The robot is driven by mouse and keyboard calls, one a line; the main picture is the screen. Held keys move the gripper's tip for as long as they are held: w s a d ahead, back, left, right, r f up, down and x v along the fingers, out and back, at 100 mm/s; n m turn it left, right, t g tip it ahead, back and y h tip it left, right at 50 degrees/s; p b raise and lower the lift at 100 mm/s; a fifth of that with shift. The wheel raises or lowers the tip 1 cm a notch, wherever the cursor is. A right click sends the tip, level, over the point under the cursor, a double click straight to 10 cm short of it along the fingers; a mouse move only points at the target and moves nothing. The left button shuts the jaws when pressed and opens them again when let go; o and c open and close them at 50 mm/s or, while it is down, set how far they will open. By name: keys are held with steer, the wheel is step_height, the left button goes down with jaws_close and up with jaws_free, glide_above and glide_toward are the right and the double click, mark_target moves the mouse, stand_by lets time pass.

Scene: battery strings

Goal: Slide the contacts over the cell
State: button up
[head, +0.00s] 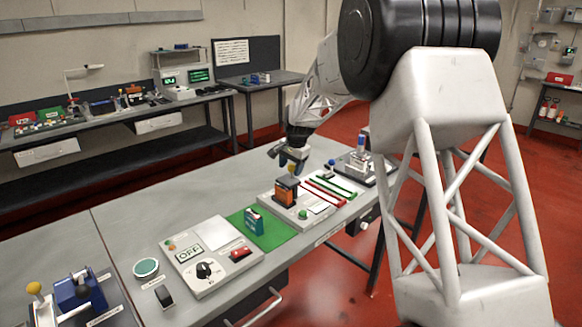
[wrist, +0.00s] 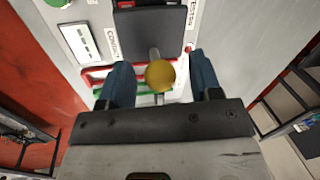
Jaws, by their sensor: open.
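In the head view, an orange block (head: 286,193) with dark parts around it, which looks like the cell in its holder, stands on a pale board (head: 265,199). A yellow knob (head: 292,169) shows just above and behind it. In the wrist view, the yellow knob (wrist: 160,75) sits on a metal stem from a dark block (wrist: 150,35), next to a label that seems to read "Contact". My gripper (wrist: 159,64) is open, its blue fingers on either side of the knob with gaps showing. The gripper also shows in the head view (head: 285,157) above the board. The contacts themselves cannot be made out.
The board has red strips (head: 325,191), green strips (head: 338,186) and a green button (head: 303,214). A teal block (head: 254,221) stands on a green mat (head: 272,232). A device with a blue-topped post (head: 361,150) stands beyond.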

mark_target(295, 181)
steer(key=shift+r, duration=0.15)
step_height(295, 181, up, 7)
steer(key=d, duration=0.1)
steer(key=shift+s+r, duration=0.2)
steer(key=shift+s, duration=0.25)
steer(key=shift+d, duration=0.1)
steer(key=s+d+r+n, duration=0.1)
steer(key=s+d+r, duration=0.25)
steer(key=s, duration=0.65)
steer(key=s+d+r+n, duration=0.1)
steer(key=s+d+r, duration=0.3)
steer(key=s, duration=0.5)
steer(key=s+d+r+n, duration=0.1)
steer(key=s+d+r, duration=0.1)
steer(key=s+d, duration=0.6)
steer(key=s+d+f+n, duration=0.1)
steer(key=s+f, duration=0.1)
steer(key=s, duration=0.8)
steer(key=s+d+f+n+t+h, duration=0.1)
steer(key=s+d+f, duration=0.1)
steer(key=s, duration=0.9)
steer(key=s+d+f+n+h, duration=0.1)
steer(key=s+f, duration=0.3)
steer(key=s, duration=0.7)
steer(key=shift+s+d+n, duration=0.2)
steer(key=shift+d+n, duration=0.1)
steer(key=shift+d, duration=0.05)
